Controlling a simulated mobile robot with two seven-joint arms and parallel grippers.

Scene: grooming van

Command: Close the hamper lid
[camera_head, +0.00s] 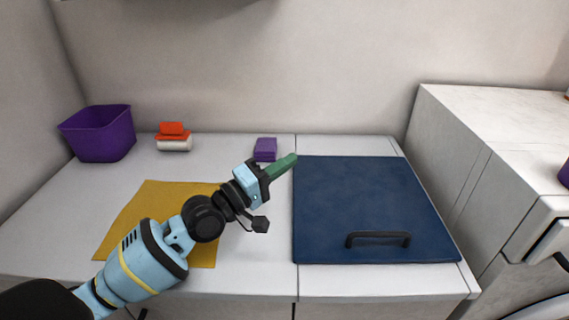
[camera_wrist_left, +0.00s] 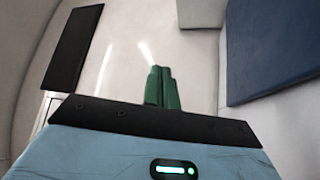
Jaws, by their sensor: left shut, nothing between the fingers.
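The hamper lid (camera_head: 365,205) is a dark blue square panel with a black bar handle (camera_head: 378,239) near its front edge. In the head view it lies flat on the right part of the white counter. In the left wrist view the blue panel (camera_wrist_left: 268,45) shows at the upper right. My left gripper (camera_head: 292,159) has green fingers, shut and empty, just off the lid's back left corner. In the left wrist view its fingers (camera_wrist_left: 162,86) are together. Whether the fingertips touch the lid I cannot tell. My right gripper is not in view.
A purple bin (camera_head: 100,135), a red and white stack (camera_head: 173,137) and a small purple block (camera_head: 265,149) stand along the back of the counter. A yellow mat (camera_head: 142,208) lies at left, partly under my arm. A taller white cabinet (camera_head: 500,115) stands at right.

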